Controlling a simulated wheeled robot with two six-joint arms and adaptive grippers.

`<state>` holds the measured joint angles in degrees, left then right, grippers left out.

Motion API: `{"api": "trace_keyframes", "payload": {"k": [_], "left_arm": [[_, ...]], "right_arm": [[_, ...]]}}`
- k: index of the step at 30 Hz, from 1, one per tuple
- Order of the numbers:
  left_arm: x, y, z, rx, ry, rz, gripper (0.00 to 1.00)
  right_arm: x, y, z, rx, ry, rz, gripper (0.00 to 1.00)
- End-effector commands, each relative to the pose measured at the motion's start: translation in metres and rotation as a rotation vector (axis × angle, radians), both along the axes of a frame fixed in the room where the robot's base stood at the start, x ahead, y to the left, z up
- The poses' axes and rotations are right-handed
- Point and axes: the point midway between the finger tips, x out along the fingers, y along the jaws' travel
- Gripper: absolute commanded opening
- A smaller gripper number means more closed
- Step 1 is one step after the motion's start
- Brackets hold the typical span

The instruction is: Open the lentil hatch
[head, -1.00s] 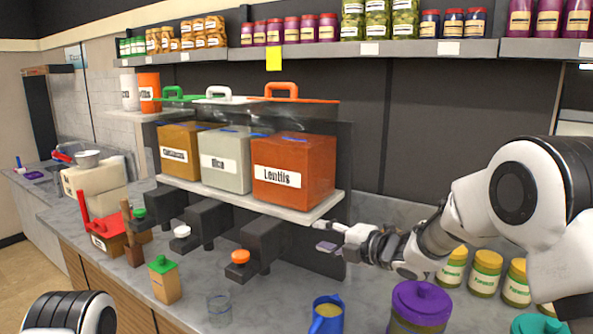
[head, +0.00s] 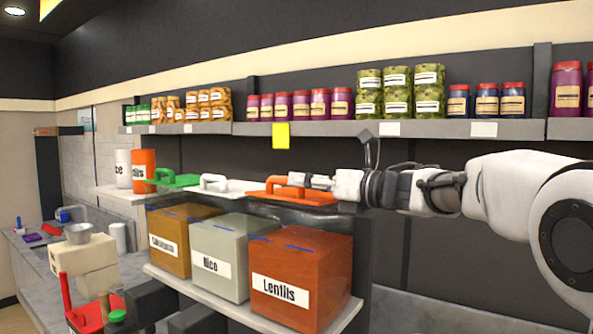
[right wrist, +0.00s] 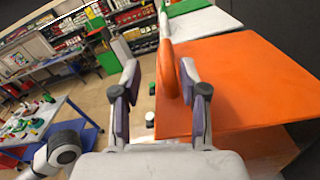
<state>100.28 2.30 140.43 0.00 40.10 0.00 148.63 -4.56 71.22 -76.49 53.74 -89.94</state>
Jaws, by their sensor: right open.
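The lentil hatch (head: 312,197) is a flat orange lid on top of the dispenser, above the orange box (head: 305,268) labelled Lentils. The lid lies flat and looks shut. Its raised orange handle (head: 278,180) also shows in the right wrist view (right wrist: 164,75). My right gripper (head: 299,180) reaches in from the right at handle height. In the right wrist view my right gripper (right wrist: 159,72) is open, with the handle between its two fingers, closer to the right finger. Contact cannot be told. My left gripper is not in view.
A white hatch (head: 228,186) and a green hatch (head: 176,179) lie to the left of the orange one. A shelf (head: 340,129) with jars runs above my right arm, with a yellow note (head: 281,135) hanging from it. The Rice box (head: 222,255) stands beside the Lentils box.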

Motion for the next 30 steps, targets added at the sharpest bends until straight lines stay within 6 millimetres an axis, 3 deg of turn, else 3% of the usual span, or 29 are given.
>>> {"api": "trace_keyframes", "payload": {"k": [1, 3, 12, 13, 16, 17, 30], "left_arm": [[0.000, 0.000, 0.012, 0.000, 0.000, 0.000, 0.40], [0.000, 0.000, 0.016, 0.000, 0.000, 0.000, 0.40], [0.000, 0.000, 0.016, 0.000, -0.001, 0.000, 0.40], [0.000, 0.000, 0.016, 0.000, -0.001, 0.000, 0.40], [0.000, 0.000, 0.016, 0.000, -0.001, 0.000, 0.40], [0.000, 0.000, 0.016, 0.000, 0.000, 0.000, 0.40], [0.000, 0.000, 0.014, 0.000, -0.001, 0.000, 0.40]], "right_arm": [[0.006, 0.008, 0.004, -0.002, 0.002, 0.001, 0.43], [0.011, 0.016, 0.003, -0.002, 0.002, 0.001, 0.43], [0.016, 0.022, -0.002, 0.000, 0.002, 0.000, 0.43], [0.016, 0.022, -0.002, 0.000, 0.002, 0.000, 0.40], [0.016, 0.022, -0.001, 0.000, 0.002, 0.000, 0.04], [0.016, 0.022, -0.001, 0.000, 0.002, 0.000, 0.00], [0.013, 0.021, 0.000, 0.000, 0.002, -0.001, 0.00]]}}
